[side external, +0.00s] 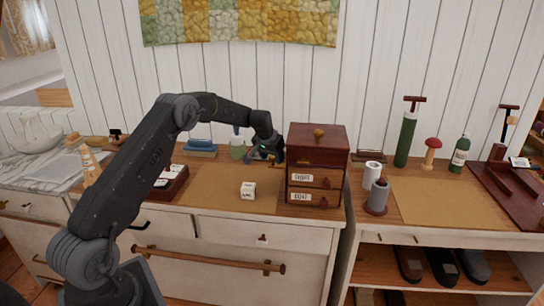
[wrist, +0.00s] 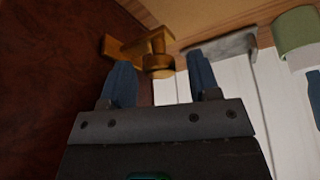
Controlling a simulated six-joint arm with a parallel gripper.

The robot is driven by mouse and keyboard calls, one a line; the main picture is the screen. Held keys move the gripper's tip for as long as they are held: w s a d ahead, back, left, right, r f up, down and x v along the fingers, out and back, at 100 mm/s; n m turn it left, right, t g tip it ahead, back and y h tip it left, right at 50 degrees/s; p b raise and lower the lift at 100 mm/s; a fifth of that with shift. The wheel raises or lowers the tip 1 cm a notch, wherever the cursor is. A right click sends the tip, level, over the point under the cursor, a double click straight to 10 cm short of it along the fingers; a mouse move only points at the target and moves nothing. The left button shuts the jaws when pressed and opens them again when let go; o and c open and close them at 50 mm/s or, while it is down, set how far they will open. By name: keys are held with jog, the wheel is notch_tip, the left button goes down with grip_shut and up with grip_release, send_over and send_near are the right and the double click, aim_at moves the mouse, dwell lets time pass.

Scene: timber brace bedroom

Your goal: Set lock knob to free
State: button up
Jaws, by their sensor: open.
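A dark red wooden chest of small drawers (side external: 317,160) stands on the cabinet top, with a round knob (side external: 318,132) on its upper part and labelled drawer fronts below. My gripper (side external: 272,158) is at the chest's left side. In the wrist view, a brass knob (wrist: 158,65) with a bar-like arm stands out from a dark red-brown surface (wrist: 50,60). My open gripper (wrist: 160,62) has one blue finger on each side of this knob in the picture; I cannot tell whether they touch it. The side external view does not clearly show this brass knob.
A small white labelled cube (side external: 248,190) lies on the tan mat (side external: 222,188) left of the chest. A green cup (side external: 238,150) and a blue-topped block (side external: 201,147) stand behind. A second table (side external: 450,200) at right holds bottles and cylinders.

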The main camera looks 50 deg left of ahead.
jog(key=shift+c, duration=0.2)
grip_shut()
jog(key=shift+s+d, duration=1.9)
jog(key=shift+d, duration=0.05)
jog(key=shift+o, duration=0.2)
grip_release()
jog(key=v, duration=1.4)
